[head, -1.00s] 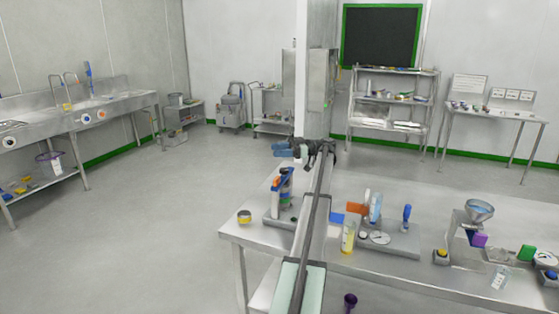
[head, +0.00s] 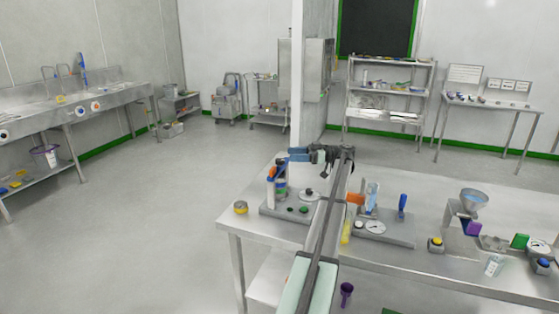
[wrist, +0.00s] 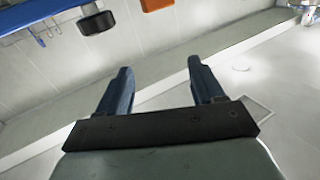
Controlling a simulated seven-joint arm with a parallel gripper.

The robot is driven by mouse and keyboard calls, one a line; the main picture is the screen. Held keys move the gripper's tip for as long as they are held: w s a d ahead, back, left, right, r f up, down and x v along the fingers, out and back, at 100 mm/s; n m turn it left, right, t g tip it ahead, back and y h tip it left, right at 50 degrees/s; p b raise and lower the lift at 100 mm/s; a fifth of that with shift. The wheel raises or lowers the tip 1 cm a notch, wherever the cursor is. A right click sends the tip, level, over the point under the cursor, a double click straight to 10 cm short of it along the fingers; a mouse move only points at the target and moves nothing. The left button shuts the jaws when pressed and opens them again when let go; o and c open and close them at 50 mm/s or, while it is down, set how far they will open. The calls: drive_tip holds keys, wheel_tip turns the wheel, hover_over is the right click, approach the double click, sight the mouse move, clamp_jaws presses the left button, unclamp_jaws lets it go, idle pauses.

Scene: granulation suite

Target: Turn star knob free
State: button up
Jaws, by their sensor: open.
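A bench-top unit with a grey base (head: 268,208) stands on the left end of the steel table. It carries a clear and dark upright cylinder (head: 281,178), an orange part (head: 271,173), small green buttons and a pale round knob-like part with a dark centre (head: 309,195). I cannot tell for sure which part is the star knob. My gripper (head: 298,155) is above this unit, its blue fingers near the top of the upright. In the wrist view its two blue fingers (wrist: 160,66) are spread apart with nothing between them. A black block (wrist: 97,23) and an orange block (wrist: 157,4) lie beyond the fingertips.
A yellow-topped round item (head: 240,207) stands left of the unit. On the right is a second unit with a dial (head: 375,227), then a funnel stand (head: 474,200). My forearm crosses the table between the units. The floor to the left is open.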

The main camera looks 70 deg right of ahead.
drive_tip(key=s+a+f+m+t+h, duration=0.2)
drive_tip(key=s+a+f+m+h, duration=0.15)
drive_tip(key=a+f+h, duration=0.35)
drive_tip(key=m+g+h, duration=0.2)
drive_tip(key=m+h, duration=0.4)
drive_tip(key=h, duration=0.2)
approach(280, 160)
drive_tip(key=x, duration=1)
drive_tip(key=shift+d+f, duration=0.1)
drive_tip(key=shift+f, duration=0.1)
drive_tip(key=c, duration=0.9)
drive_tip(key=shift+c, duration=0.2)
